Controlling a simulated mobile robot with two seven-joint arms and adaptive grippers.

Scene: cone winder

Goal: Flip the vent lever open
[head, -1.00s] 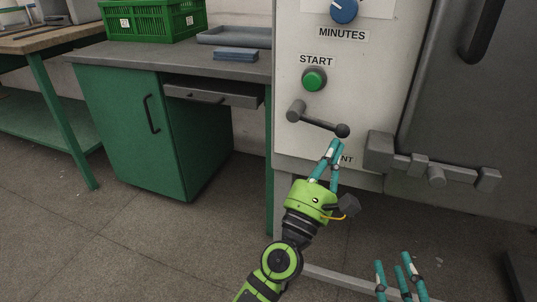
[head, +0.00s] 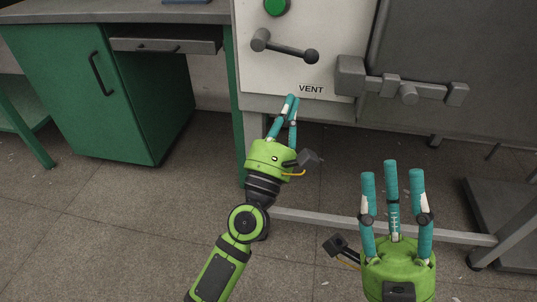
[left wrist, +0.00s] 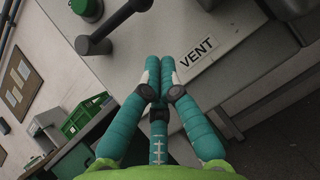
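The vent lever (head: 284,48) is a dark grey bar with a ball knob, on the pale front panel above the VENT label (head: 311,89). It points right and slopes slightly down from its pivot at the left. Part of the lever (left wrist: 121,24) shows at the top of the left wrist view. My left gripper (head: 292,97) is below the knob and left of the label, apart from the lever. Its fingertips (left wrist: 160,63) are together with nothing visible between them. My right gripper (head: 392,170) is low at the right, fingers apart and empty.
The green START button (head: 276,6) is above the lever. A grey latch bar (head: 408,91) juts out to the lever's right. A green cabinet (head: 85,90) stands at left. A grey frame rail (head: 360,224) runs low behind my right gripper.

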